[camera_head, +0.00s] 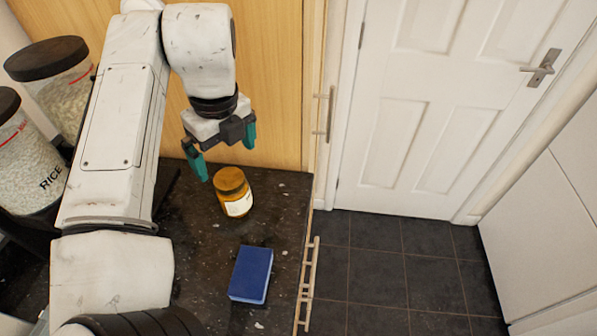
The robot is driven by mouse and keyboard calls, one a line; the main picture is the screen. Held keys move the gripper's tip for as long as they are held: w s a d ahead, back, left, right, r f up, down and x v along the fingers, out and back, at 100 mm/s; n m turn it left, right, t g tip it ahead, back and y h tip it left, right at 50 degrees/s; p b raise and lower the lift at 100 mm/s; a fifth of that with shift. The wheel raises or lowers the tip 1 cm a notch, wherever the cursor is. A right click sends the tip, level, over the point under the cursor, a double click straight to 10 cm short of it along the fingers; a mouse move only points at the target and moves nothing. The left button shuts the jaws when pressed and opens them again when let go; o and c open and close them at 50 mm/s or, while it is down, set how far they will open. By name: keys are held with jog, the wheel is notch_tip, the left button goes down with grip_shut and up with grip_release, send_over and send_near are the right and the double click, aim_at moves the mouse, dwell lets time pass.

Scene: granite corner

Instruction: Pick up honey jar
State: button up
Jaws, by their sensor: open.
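The honey jar (234,193) is a small amber jar with a brown-gold lid and a white label. It stands upright on the dark speckled granite counter (210,250), near the wooden cabinet side at the back. My gripper (224,155) has teal fingers and is open and empty. In the picture it is just above and behind the jar, with one finger left of the lid and the other above it to the right. The fingers seem apart from the jar; the exact height gap is hard to tell.
Large rice jars (30,160) stand at the left, beside my arm. The counter's right edge is close to the jar, with a handle rail (306,285) below it.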

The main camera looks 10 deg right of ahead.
aim_at(229, 178)
jog(key=shift+s+a+f, duration=0.1)
jog(key=shift+a+f, duration=0.05)
jog(key=f, duration=0.4)
jog(key=shift+w+f+p, duration=0.2)
jog(key=shift+w+p, duration=0.05)
jog(key=shift+p, duration=0.1)
jog(key=shift+w+a+f+p, duration=0.15)
jog(key=shift+f+p, duration=0.25)
jog(key=shift+f, duration=1.15)
jog(key=shift+w+a+f+p, duration=0.1)
jog(key=shift+f+p, duration=0.3)
jog(key=shift+f, duration=1.15)
jog(key=shift+r, duration=0.1)
jog(key=c, duration=1.4)
